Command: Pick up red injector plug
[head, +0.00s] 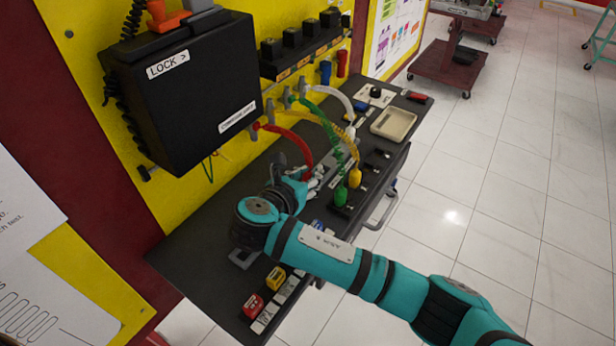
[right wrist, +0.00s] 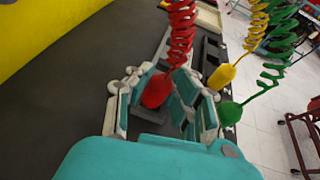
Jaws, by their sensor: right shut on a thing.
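The red injector plug (right wrist: 157,90) sits between the fingers of my right gripper (right wrist: 160,100), with its coiled red cable (right wrist: 181,30) rising from it. My right gripper is shut on the plug. In the head view my right gripper (head: 292,184) is over the dark bench, and the red cable (head: 290,137) runs from the wall panel down to it. The plug itself is hidden there by the gripper and arm. Whether the plug touches a socket is not clear. My left gripper is not in view.
A yellow plug (head: 355,178) and a green plug (head: 340,195) stand close by to the right, with their cables hanging from the panel. A beige tray (head: 393,123) lies farther back. A black box (head: 185,90) juts from the yellow wall. The bench's left end (head: 185,262) is bare.

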